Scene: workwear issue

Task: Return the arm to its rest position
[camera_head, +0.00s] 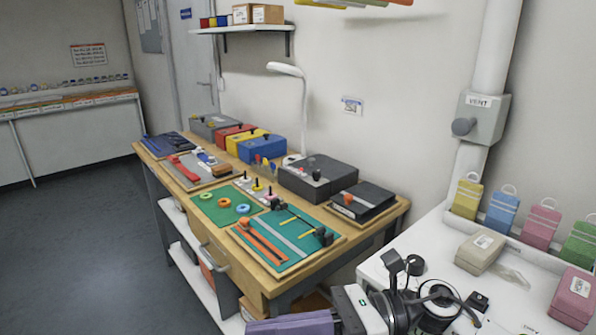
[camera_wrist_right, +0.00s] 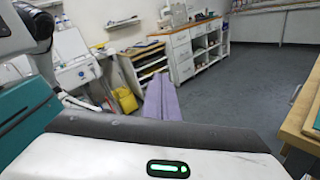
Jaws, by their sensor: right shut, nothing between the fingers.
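My right gripper (camera_head: 262,328) is at the bottom edge of the head view, its purple fingers pointing left. It is in front of the wooden workbench (camera_head: 172,205) and left of the white table (camera_head: 385,262). In the right wrist view the gripper (camera_wrist_right: 160,82) shows its two purple fingers side by side, shut, with nothing between them. My left gripper is not in view.
The workbench carries green mats (camera_head: 295,262), coloured boxes (camera_head: 262,148) and a white lamp (camera_head: 303,100). Several coloured pouches (camera_head: 502,212) and boxes stand on the white table. A yellow bucket (camera_wrist_right: 124,100) stands at left in the wrist view. Dark floor (camera_head: 85,230) lies clear at left.

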